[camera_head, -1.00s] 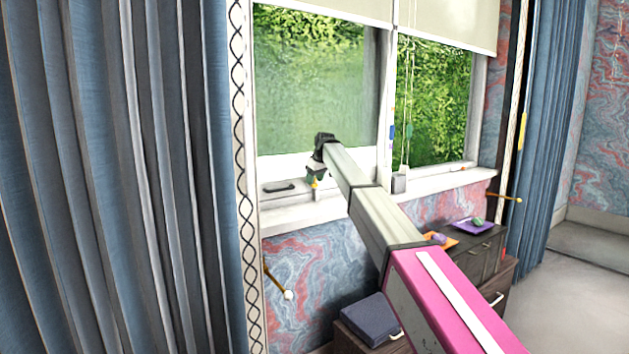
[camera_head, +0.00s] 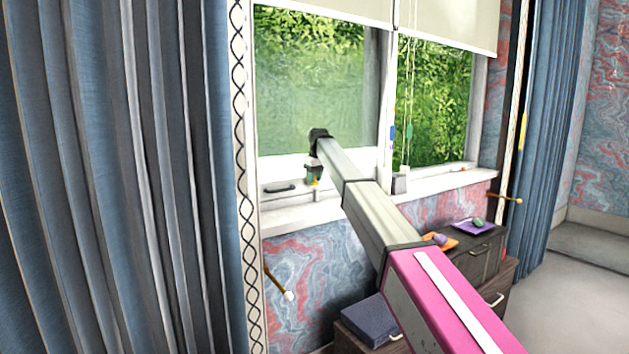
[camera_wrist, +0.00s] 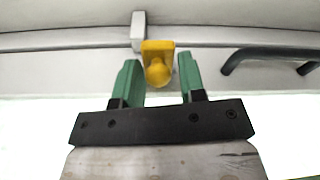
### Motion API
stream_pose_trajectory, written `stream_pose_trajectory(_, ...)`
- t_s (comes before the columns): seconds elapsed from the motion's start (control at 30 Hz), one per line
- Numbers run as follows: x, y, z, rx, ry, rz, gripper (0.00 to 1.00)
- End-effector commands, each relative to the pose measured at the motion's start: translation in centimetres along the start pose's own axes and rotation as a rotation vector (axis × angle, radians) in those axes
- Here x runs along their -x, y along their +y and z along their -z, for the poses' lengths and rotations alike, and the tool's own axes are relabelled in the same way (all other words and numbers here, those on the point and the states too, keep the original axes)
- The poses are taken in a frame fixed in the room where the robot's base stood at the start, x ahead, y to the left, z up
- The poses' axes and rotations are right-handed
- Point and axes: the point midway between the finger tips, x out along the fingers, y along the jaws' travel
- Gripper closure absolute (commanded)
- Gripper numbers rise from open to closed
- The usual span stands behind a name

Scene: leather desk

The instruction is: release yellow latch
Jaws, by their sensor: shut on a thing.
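The yellow latch (camera_wrist: 157,66) is a small yellow plate with a rounded knob, on the lower frame of the window. It shows as a small yellow spot in the head view (camera_head: 316,182). My gripper (camera_wrist: 158,66) has its green fingers on either side of the latch knob and is shut on it. In the head view my gripper (camera_head: 313,172) is at the lower window frame, partly hidden by my arm. The exact finger contact is hard to see.
A dark handle (camera_head: 280,188) sits on the frame left of the latch; it is at right in the wrist view (camera_wrist: 270,58). Blind cords (camera_head: 407,110) hang at the right pane. A blue curtain (camera_head: 120,180) fills the left. A drawer cabinet (camera_head: 476,262) stands below the sill.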

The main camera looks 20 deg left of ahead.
Motion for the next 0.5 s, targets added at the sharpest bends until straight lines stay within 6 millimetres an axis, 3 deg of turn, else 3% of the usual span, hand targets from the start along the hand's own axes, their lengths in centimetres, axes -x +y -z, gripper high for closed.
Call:
stream_pose_trajectory(0.4,0.14,0.17,0.24,-0.002,-0.038,0.006,0.87)
stream_pose_trajectory(0.43,0.14,0.17,0.25,-0.002,-0.038,0.006,0.54)
stream_pose_trajectory(0.5,0.14,0.16,0.23,-0.002,-0.038,0.006,0.51)
